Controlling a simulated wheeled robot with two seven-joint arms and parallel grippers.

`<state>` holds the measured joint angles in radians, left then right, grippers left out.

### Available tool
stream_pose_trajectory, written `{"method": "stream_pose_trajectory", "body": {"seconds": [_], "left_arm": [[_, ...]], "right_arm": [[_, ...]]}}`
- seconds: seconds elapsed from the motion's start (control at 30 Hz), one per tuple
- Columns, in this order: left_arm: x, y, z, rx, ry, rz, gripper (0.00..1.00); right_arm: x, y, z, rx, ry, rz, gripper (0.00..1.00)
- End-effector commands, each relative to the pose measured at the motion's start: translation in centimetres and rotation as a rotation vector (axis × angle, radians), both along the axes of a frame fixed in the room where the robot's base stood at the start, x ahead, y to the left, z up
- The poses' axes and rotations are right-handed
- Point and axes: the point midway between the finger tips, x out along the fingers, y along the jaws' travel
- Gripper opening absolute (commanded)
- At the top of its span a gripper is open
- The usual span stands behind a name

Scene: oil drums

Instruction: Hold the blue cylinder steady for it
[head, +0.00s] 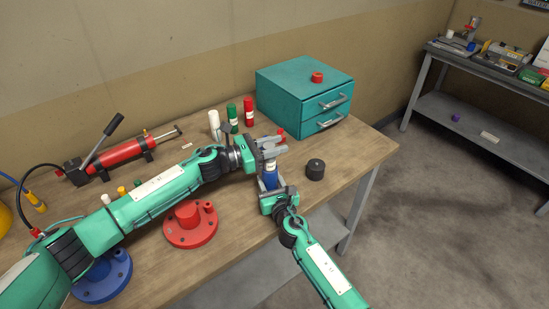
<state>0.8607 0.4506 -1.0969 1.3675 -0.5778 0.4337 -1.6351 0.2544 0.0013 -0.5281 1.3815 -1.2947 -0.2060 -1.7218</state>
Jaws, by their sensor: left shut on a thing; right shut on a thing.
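The blue cylinder (269,180) stands about upright near the right front part of the workbench, with a pale band near its upper part. My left gripper (270,148) comes in from the left and is shut at the cylinder's top end, which its fingers mostly hide. My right gripper (274,194) comes up from below and is shut around the cylinder's lower part. It hides the cylinder's bottom, so I cannot tell whether the base touches the bench.
A black round piece (315,169) stands just right of the grippers. A teal drawer cabinet (290,88) with a red ring (317,77) on top is behind. Green (232,116) and red (249,111) cylinders stand left of it. A red flanged base (190,228) sits left on the workbench (225,245).

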Motion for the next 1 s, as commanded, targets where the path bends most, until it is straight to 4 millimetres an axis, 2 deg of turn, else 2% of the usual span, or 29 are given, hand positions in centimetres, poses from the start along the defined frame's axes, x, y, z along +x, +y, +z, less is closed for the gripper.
{"method": "stream_pose_trajectory", "body": {"seconds": [0.1,0.23,0.57,0.6,0.7,1.0], "left_arm": [[0.0,0.0,2.3,0.001,-0.005,-0.001,0.00],[0.0,0.0,3.7,0.001,-0.002,-0.001,0.00],[0.0,0.0,4.3,0.000,0.000,-0.001,0.00],[0.0,0.0,4.2,0.000,0.000,-0.001,0.00],[0.0,0.0,4.2,0.000,0.000,-0.001,0.00],[0.0,0.0,4.2,0.000,0.000,-0.001,0.00]], "right_arm": [[0.0,0.0,-0.1,0.000,0.001,0.001,0.10],[0.0,0.0,-0.1,0.000,0.001,0.001,0.10],[0.0,0.0,-0.1,0.000,0.001,0.001,0.10],[0.0,0.0,-0.1,0.000,0.001,0.001,0.48],[0.0,0.0,0.0,0.000,0.001,0.001,0.68],[-0.1,0.0,0.0,0.000,0.000,0.000,0.68]]}}
